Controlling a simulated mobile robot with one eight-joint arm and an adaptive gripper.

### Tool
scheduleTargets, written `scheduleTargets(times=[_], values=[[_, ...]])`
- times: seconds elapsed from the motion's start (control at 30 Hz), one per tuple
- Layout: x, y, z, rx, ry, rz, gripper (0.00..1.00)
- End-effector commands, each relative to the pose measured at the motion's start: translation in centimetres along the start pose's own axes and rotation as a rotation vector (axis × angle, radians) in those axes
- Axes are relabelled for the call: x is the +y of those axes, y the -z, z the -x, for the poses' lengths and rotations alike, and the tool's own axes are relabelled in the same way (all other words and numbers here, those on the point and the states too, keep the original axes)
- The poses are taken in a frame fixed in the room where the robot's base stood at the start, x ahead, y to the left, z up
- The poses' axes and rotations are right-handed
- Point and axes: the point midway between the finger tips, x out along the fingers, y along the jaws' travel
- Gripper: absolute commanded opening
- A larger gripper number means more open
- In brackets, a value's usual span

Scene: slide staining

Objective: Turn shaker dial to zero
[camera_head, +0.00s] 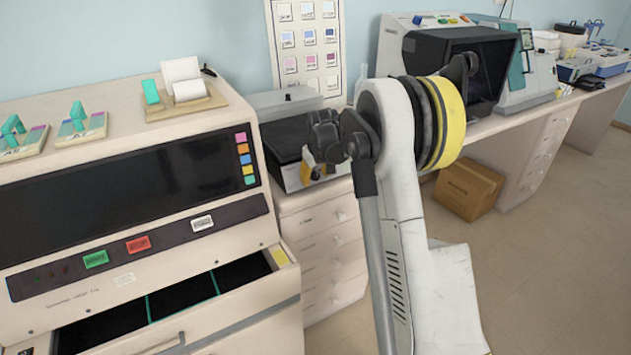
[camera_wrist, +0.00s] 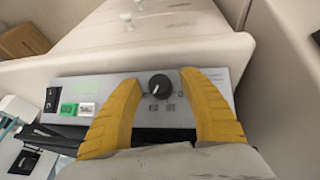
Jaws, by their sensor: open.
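The shaker (camera_head: 287,172) sits on the counter between the staining machine and my arm in the head view, with a dark platform on top. In the wrist view its grey front panel (camera_wrist: 215,78) carries a black round dial (camera_wrist: 159,86) with a light pointer mark. My gripper (camera_wrist: 162,82) has two yellow fingers, open, one on each side of the dial with a gap to it on both sides. I cannot tell how close the fingertips are to the panel in depth. In the head view my gripper is at the shaker's front, mostly hidden by my arm.
A black switch (camera_wrist: 51,99) and a green button (camera_wrist: 68,109) are on the panel's left. The staining machine (camera_head: 120,195) with an open drawer (camera_head: 225,315) stands left. Drawers (camera_head: 322,243) are below the shaker. A cardboard box (camera_head: 468,188) is on the floor.

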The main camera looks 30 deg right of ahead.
Motion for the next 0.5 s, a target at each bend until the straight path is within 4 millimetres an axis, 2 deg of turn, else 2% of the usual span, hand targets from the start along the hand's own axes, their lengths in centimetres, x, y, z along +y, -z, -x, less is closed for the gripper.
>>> scheduleTargets(times=[0.33,0.37,0.5], values=[[0.01,0.03,-0.53,0.000,0.000,0.000,0.50],[0.01,0.03,-0.53,0.000,0.000,0.000,0.45],[0.00,0.02,-0.52,0.000,0.000,0.000,0.02]])
